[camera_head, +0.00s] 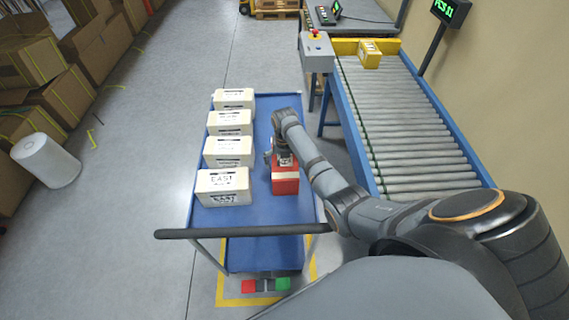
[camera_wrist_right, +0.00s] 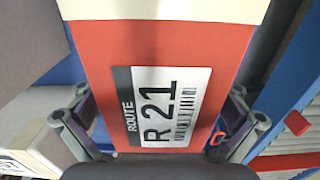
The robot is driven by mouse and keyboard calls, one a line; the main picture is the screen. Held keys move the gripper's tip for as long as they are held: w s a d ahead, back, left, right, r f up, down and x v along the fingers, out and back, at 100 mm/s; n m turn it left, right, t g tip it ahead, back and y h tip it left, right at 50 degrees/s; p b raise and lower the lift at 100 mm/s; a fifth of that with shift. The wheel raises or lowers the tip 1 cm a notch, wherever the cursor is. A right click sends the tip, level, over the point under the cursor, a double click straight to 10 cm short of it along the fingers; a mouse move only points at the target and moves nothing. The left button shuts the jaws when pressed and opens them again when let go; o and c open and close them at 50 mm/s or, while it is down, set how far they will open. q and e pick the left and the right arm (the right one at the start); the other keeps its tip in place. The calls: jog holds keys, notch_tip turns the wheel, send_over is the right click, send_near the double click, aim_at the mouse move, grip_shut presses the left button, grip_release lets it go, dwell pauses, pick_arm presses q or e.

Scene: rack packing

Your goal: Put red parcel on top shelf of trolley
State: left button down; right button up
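The red parcel (camera_head: 285,183), with a pale band, is over the right side of the blue top shelf (camera_head: 262,215) of the trolley. I cannot tell whether its underside touches the shelf. My right gripper (camera_head: 283,160) is above it, with one finger on each side. In the right wrist view the red parcel (camera_wrist_right: 200,60) fills the middle, its "ROUTE R 21" label facing the camera, and my right gripper (camera_wrist_right: 160,115) appears shut on it. The contact faces are partly hidden. My left gripper is out of view.
Several white parcels (camera_head: 223,187) labelled EAST stand in a row on the shelf's left side. The trolley handle (camera_head: 240,232) crosses the near end. A roller conveyor (camera_head: 405,120) with a yellow parcel (camera_head: 369,54) is at the right. Cardboard boxes (camera_head: 60,100) line the left.

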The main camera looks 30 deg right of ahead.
notch_tip(320, 180, up, 12)
jog(key=shift+r+b, duration=0.15)
jog(key=shift+b, duration=0.2)
jog(key=shift+r, duration=0.1)
dwell(0.4)
